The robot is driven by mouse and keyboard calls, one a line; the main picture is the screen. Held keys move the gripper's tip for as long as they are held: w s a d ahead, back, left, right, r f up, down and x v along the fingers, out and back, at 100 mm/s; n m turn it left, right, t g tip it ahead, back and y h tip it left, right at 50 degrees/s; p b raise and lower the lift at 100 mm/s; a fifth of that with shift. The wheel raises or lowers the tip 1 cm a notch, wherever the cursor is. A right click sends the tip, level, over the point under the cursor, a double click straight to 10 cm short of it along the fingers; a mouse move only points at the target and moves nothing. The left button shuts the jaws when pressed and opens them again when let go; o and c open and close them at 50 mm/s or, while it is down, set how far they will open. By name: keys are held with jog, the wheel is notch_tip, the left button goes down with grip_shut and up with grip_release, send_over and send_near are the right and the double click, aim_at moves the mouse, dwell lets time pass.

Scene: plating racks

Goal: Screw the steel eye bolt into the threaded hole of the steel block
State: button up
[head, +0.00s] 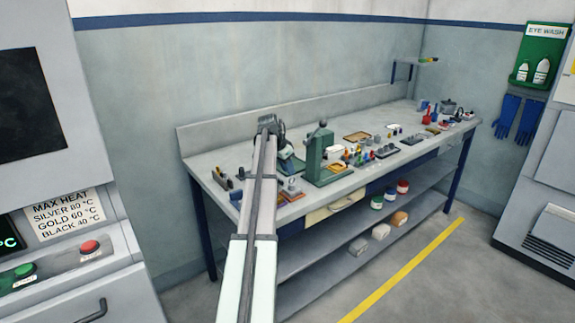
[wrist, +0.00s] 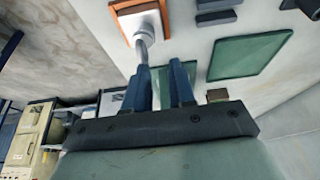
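In the wrist view a grey steel block (wrist: 139,22) sits on a white and orange pad (wrist: 120,24) at the top. A grey, rod-like steel piece (wrist: 144,47) runs from the block toward my left fingertip. It may be the eye bolt, but its ring is not clear and I cannot tell whether it is in the hole. My gripper (wrist: 160,68) has its two blue fingers apart, with nothing clearly held between them. The left fingertip overlaps the end of the rod-like piece; contact cannot be told. In the head view the orange pad (head: 291,195) is near the bench's front edge.
A green press (head: 316,152) stands just right of my arm's end. Several small tools and trays crowd the bench to its right. The bench's left back (head: 222,158) is clear.

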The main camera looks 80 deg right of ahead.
jog(key=shift+a+f, duration=0.2)
jog(key=shift+f, duration=0.65)
jog(key=shift+a+f, duration=0.15)
jog(key=shift+f, duration=0.65)
jog(key=shift+d+f, duration=0.3)
jog(key=shift+f, duration=0.05)
jog(key=shift+a+r, duration=0.15)
jog(key=shift+d+r, duration=0.15)
jog(key=shift+d, duration=0.05)
grip_shut()
jog(key=shift+c, duration=2.2)
grip_release()
jog(key=o, duration=0.6)
jog(key=shift+c, duration=0.2)
jog(key=shift+r, duration=0.1)
